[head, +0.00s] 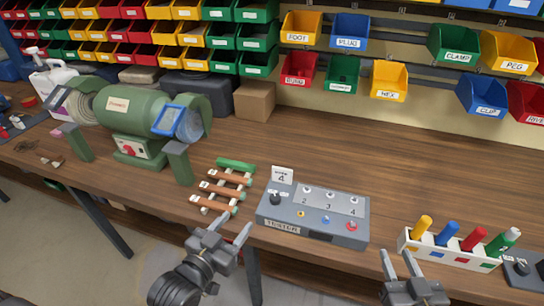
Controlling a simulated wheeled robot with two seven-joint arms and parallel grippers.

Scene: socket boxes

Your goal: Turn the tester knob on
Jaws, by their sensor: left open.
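The grey tester box (312,215) stands near the table's front edge, with a "TESTER" label on its front. Its black knob (275,198) is at the left end of the top, below a white sign (282,175) reading 4. The top also has positions marked 2, 3 and 4, and yellow, blue and red buttons lower down. The knob's exact pointer direction is too small to tell. My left gripper (234,225) is open and empty, in front and to the left of the tester, apart from the knob. My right gripper (399,256) looks open and empty, right of the tester.
A rack of copper-coloured rods (222,190) lies left of the tester. A green bench grinder (130,115) stands further left. A white holder (450,253) with coloured pegs is at the right. Labelled bins hang behind. The wood behind the tester is clear.

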